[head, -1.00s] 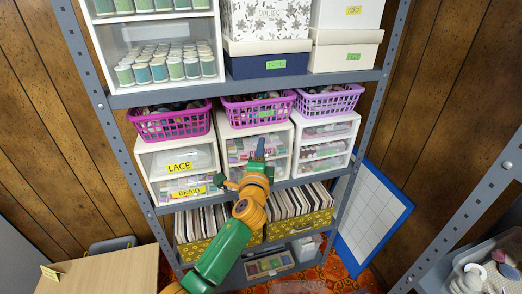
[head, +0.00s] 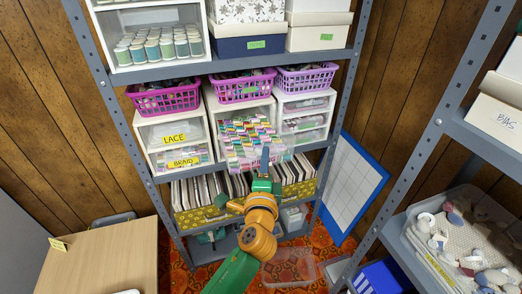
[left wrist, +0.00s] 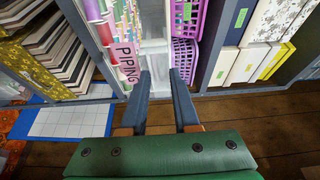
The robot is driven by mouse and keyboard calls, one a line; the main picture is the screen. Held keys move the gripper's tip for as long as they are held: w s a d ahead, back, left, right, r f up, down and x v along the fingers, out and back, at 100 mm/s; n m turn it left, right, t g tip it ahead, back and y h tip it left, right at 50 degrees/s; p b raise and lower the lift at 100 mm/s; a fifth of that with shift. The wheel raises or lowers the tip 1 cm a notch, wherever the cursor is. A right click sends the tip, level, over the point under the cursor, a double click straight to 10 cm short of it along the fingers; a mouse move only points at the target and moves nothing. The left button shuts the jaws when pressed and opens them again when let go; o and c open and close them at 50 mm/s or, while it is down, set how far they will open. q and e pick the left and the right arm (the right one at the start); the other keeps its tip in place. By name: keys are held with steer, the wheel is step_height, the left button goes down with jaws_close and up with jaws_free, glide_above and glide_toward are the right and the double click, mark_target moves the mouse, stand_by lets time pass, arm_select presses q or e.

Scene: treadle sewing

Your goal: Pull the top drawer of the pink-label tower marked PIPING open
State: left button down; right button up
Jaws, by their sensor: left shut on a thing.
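The middle white drawer tower (head: 212,100) stands on the shelf under a magenta basket. Its top drawer (head: 247,136) is out toward me, and rows of colourful packets show inside from above. In the left wrist view the pink PIPING label (left wrist: 126,62) is on the drawer front, close to the left finger. My left gripper (head: 265,162) is at the drawer's front and shut on it; the fingers also show in the left wrist view (left wrist: 161,92). The exact spot gripped is hard to see. My right gripper is not in view.
The LACE and BRAID tower (head: 181,162) stands left, another white tower (head: 305,104) right. Yellow boxes of upright sleeves (head: 190,222) sit below. A wooden table (head: 105,258) is at lower left. A shelf post (head: 398,215) rises at right.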

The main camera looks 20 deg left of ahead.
arm_select(q)
steer(key=shift+s+d+f, duration=0.1)
steer(key=shift+s, duration=0.05)
steer(key=c, duration=0.8)
jaws_free()
steer(key=shift+o, duration=0.4)
steer(key=b+v, duration=0.1)
steer(key=v, duration=0.6)
